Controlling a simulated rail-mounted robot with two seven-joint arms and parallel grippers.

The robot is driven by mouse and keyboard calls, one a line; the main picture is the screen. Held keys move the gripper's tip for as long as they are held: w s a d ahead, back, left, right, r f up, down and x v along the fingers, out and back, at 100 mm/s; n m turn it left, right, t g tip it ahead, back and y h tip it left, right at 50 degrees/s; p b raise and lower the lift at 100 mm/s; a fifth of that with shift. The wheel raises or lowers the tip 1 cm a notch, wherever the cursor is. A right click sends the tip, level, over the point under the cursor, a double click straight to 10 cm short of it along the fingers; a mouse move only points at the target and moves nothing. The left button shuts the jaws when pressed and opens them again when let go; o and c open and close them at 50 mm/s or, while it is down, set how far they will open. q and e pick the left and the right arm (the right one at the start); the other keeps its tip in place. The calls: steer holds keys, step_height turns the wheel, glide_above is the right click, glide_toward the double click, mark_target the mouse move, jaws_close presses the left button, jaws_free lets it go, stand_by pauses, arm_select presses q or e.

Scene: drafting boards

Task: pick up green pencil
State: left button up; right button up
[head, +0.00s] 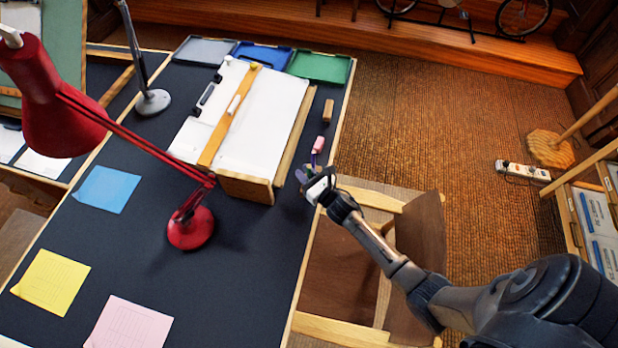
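My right gripper (306,174) is low over the right edge of the dark desk (262,240), just right of the drawing board's near corner. A small thin purple item (313,160) shows right by its fingertips. I cannot tell whether the fingers touch or hold anything. I cannot make out a green pencil; it may be hidden by the gripper or too small to see. My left gripper is not in view.
A pink eraser (319,144) and a brown block (328,110) lie beyond the gripper. The drawing board (246,188) stands to its left. A red lamp (191,230) leans over the desk. Blue (262,54) and green (320,67) trays lie at the back. A chair (418,232) stands below.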

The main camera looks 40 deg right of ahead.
jaws_close()
steer(key=shift+r, duration=0.5)
step_height(320, 180, up, 3)
steer(key=shift+r+p, duration=0.2)
steer(key=shift+p, duration=0.5)
steer(key=s+d+r+p, duration=0.1)
steer(key=s+d+r, duration=0.5)
steer(key=s+d, duration=0.2)
steer(key=shift+d+r+p, duration=0.3)
steer(key=shift+d, duration=0.05)
